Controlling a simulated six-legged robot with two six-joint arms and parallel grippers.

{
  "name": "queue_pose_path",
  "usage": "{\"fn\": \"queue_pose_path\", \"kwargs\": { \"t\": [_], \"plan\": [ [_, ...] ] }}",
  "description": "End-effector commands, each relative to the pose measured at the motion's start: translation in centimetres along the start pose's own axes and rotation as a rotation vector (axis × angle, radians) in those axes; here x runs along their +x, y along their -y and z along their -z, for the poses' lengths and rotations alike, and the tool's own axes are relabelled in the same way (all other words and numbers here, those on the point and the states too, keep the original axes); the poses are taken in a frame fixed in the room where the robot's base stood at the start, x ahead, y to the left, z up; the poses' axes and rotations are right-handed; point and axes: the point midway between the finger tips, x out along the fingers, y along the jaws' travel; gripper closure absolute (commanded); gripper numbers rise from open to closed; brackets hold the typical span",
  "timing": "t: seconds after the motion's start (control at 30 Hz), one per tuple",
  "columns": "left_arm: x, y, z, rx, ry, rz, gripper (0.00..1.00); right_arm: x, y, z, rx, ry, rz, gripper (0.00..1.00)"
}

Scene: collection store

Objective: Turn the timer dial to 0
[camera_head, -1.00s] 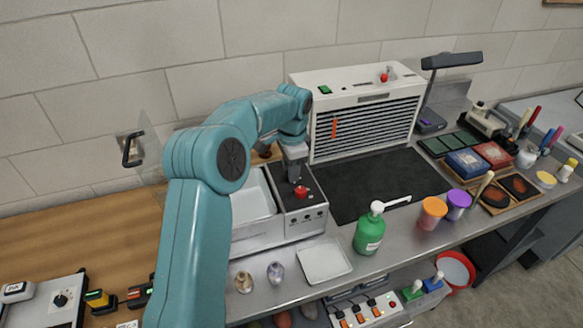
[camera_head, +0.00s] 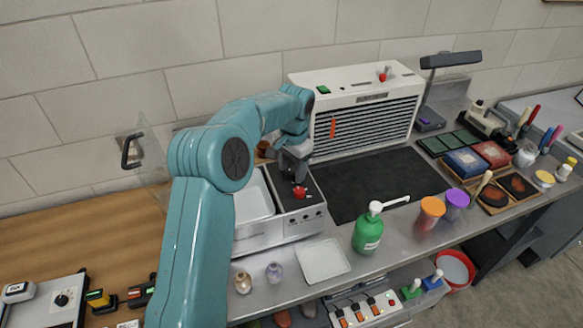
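A red knob (camera_head: 300,192), which looks like the timer dial, sits on the dark top panel of a metal bath unit (camera_head: 275,230). Its markings are too small to read. My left gripper (camera_head: 298,180) points down right over the knob, with its fingertips at or just above it. Its fingers are small and partly hidden by the gripper body, so I cannot tell whether they are closed on the knob. My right gripper is not in view.
The unit's open basin (camera_head: 252,200) lies left of the knob. A white vented box (camera_head: 365,105) stands behind. A green pump bottle (camera_head: 368,232), a white tray (camera_head: 322,261) and two small vases (camera_head: 274,272) stand in front. The dark mat (camera_head: 380,185) is clear.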

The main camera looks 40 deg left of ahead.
Motion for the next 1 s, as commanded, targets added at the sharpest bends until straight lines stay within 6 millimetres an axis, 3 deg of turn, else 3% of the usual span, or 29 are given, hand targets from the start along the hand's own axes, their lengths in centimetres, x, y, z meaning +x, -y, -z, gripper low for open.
{"fn": "queue_pose_path", "kwargs": {
  "t": [0.27, 0.47, 0.7, 0.83, 1.0],
  "plan": [
    [-1.1, 0.0, 0.0, 0.000, 0.001, 0.001, 0.44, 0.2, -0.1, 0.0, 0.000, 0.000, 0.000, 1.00],
    [-5.8, 0.0, 0.1, -0.001, -0.003, 0.001, 0.44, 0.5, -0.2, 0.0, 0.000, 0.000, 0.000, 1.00],
    [-12.4, 0.0, 0.2, 0.000, -0.002, 0.001, 0.44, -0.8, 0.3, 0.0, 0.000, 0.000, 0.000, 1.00],
    [-14.8, 0.0, 0.2, 0.000, 0.001, 0.000, 0.44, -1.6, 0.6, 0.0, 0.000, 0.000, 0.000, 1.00],
    [-16.1, 0.0, 0.2, 0.000, 0.002, 0.001, 0.44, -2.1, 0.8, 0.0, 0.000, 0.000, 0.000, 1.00]
  ]
}}
